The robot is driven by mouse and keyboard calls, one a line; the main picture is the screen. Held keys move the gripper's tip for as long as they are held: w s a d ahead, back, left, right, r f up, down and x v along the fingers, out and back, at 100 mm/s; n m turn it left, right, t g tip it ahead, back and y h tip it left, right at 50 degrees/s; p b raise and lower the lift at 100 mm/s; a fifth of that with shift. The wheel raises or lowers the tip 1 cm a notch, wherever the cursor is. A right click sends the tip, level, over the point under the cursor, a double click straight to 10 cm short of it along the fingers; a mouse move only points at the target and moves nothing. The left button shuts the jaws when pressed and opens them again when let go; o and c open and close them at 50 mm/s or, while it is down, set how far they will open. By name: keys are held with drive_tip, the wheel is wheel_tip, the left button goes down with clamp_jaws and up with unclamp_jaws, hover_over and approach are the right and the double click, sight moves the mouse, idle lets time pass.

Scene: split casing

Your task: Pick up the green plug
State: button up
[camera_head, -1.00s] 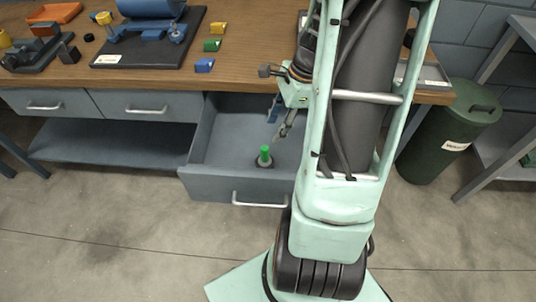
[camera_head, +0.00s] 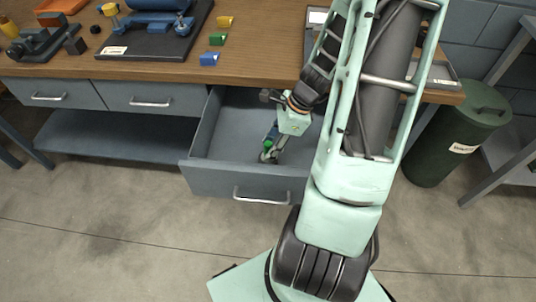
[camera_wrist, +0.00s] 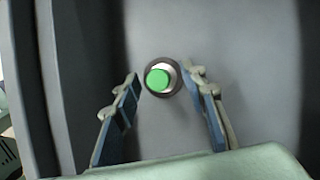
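The green plug (camera_wrist: 157,79) stands upright in the open drawer (camera_head: 235,181), seen from above in the wrist view. It has a bright green round top, a pale collar and a dark round base. In the head view the plug (camera_head: 266,146) is partly hidden by my gripper. My gripper (camera_wrist: 162,83) is open, with one blue-and-grey finger on each side of the plug and gaps between. In the head view my gripper (camera_head: 270,150) reaches down into the drawer at the plug. I cannot tell the exact height of the fingertips over the plug.
The wooden bench top (camera_head: 262,60) lies above the drawer, with yellow, green and blue blocks (camera_head: 217,39) near its front edge. A green bin (camera_head: 457,134) stands at the right.

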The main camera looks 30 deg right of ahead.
drive_tip(key=shift+x, duration=1.1)
drive_tip(key=shift+d, duration=0.1)
clamp_jaws()
drive_tip(key=shift+r, duration=0.1)
